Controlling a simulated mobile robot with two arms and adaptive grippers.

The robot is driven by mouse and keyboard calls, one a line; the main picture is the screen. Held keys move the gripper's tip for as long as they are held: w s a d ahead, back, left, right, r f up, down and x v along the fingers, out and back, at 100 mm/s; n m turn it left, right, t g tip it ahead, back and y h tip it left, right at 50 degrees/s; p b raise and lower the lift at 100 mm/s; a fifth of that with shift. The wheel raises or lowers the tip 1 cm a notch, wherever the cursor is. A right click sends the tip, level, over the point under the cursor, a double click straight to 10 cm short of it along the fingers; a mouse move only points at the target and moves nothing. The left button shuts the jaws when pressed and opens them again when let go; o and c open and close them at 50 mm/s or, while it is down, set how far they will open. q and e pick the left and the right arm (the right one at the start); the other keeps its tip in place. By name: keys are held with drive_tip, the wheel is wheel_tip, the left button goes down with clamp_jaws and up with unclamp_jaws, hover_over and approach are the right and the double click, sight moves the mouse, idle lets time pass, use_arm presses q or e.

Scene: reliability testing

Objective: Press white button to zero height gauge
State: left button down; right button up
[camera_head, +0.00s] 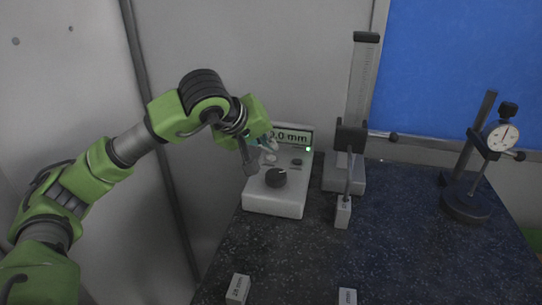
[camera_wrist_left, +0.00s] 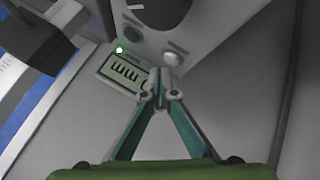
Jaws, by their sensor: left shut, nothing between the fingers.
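The control box (camera_head: 272,203) of the height gauge stands on the dark table. Its white button (camera_head: 269,158) is on the upper left of the panel, and it also shows in the left wrist view (camera_wrist_left: 173,58). The display (camera_head: 292,137) reads "mm" after a zero; its left end is hidden by my arm. My left gripper (camera_head: 271,146) is shut and empty, at the button's far side near the display. In the left wrist view its fingertips (camera_wrist_left: 158,82) overlap the display edge, just short of the button; contact cannot be told. My right gripper is not in view.
A dark knob (camera_head: 276,177), a dark button (camera_head: 297,162) and a lit green light (camera_head: 308,149) share the panel. The height gauge (camera_head: 362,90) stands to the right, its arm over a small block (camera_head: 343,213). A dial gauge stand (camera_head: 467,207) is farther right. Two blocks lie in front.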

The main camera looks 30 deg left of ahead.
sight(270, 159)
use_arm(q)
wheel_tip(270, 159, up, 5)
drive_tip(key=p, duration=0.3)
drive_tip(key=shift+p, duration=0.3)
drive_tip(key=shift+d, duration=0.1)
idle(0.6)
